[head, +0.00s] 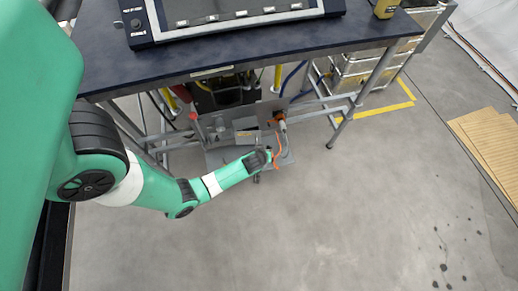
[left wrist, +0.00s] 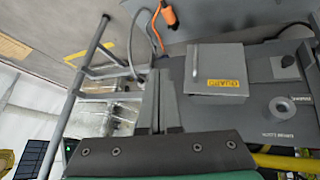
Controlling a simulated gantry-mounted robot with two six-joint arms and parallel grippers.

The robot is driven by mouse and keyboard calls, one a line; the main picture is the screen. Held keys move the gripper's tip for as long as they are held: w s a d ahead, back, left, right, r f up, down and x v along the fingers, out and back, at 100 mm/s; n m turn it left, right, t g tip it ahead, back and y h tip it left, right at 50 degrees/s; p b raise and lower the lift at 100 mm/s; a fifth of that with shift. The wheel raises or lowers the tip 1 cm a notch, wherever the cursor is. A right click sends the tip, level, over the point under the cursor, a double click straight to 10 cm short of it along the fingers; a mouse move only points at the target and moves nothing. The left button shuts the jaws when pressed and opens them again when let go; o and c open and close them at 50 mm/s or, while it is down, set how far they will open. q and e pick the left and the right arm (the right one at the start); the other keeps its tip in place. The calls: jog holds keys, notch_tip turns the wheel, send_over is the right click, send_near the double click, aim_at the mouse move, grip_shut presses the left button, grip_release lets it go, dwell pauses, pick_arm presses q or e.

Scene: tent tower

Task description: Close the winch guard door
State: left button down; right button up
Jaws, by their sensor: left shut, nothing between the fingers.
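In the left wrist view a grey square panel with a yellow label (left wrist: 214,70), which looks like the winch guard door, stands on the grey winch unit (left wrist: 270,85). How far it is open is not clear. In the head view the winch unit (head: 219,157) sits low under the table. My left arm reaches down to it, with the gripper at its front right; the fingers are hard to make out there. In the left wrist view my left gripper (left wrist: 161,72) is shut and empty, just beside the panel's edge. Contact cannot be told. My right gripper is not in view.
An orange connector and cable (head: 280,122) hang close to my left gripper. The dark table (head: 240,55) is above, with grey legs (head: 365,95) and yellow posts around the unit. Metal crates (head: 355,75) stand at the right. The floor (head: 330,220) in front is clear.

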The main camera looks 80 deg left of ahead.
pick_arm(q)
jog(key=s+d+f+n+g+y+p, duration=0.15)
jog(key=s+n, duration=0.25)
jog(key=n, duration=1.3)
jog(key=s+d+n+y+b, duration=0.1)
jog(key=s+d+n, duration=0.2)
jog(key=n, duration=1.5)
jog(key=w+a+r+b+x, duration=0.1)
jog(key=a+r+b+x, duration=0.1)
jog(key=b+x, duration=0.8)
jog(key=shift+b+x, duration=0.35)
jog(key=shift+x, duration=1.3)
